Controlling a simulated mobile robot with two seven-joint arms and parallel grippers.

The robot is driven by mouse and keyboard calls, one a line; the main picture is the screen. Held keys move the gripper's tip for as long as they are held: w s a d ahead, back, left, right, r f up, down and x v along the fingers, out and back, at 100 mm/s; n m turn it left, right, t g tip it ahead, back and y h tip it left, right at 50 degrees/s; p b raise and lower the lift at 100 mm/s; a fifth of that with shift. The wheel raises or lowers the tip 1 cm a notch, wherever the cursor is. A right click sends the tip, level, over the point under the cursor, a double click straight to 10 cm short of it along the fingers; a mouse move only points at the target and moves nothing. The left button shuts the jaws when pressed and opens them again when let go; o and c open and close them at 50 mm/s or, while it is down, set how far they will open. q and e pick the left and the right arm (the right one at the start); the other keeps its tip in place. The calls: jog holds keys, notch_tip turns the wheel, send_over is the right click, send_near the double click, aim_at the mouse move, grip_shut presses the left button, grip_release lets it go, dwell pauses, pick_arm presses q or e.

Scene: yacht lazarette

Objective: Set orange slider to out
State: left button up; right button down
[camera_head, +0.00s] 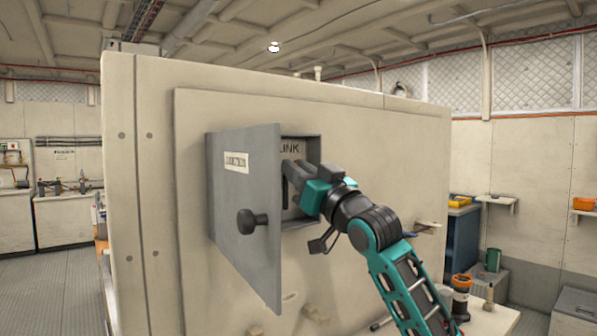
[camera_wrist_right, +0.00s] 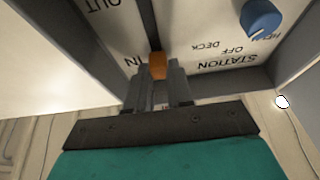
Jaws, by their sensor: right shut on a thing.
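The orange slider (camera_wrist_right: 157,66) shows in the right wrist view at the end of a dark slot (camera_wrist_right: 146,25), beside the word IN. The word OUT (camera_wrist_right: 102,3) is by the far end of the slot, at the top of that view. My right gripper (camera_wrist_right: 160,80) is shut on the slider. In the head view my right gripper (camera_head: 291,172) reaches into an open recessed box and hides the slider. My left gripper is not in view.
A grey door (camera_head: 243,190) with a dark knob (camera_head: 252,221) stands open just left of my right gripper. A blue knob (camera_wrist_right: 261,18) sits on the panel near the words STATION, OFF and DECK. The box's side walls stand close around the gripper.

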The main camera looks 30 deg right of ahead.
aim_at(285, 198)
jog(key=shift+f, duration=0.1)
dwell(0.3)
notch_tip(285, 198, down, 7)
jog(key=b, duration=0.3)
jog(key=shift+r+b, duration=0.2)
jog(key=shift+b, duration=0.1)
jog(key=shift+f, duration=0.35)
jog(key=shift+w+a+f, duration=0.1)
jog(key=c, duration=1)
grip_release()
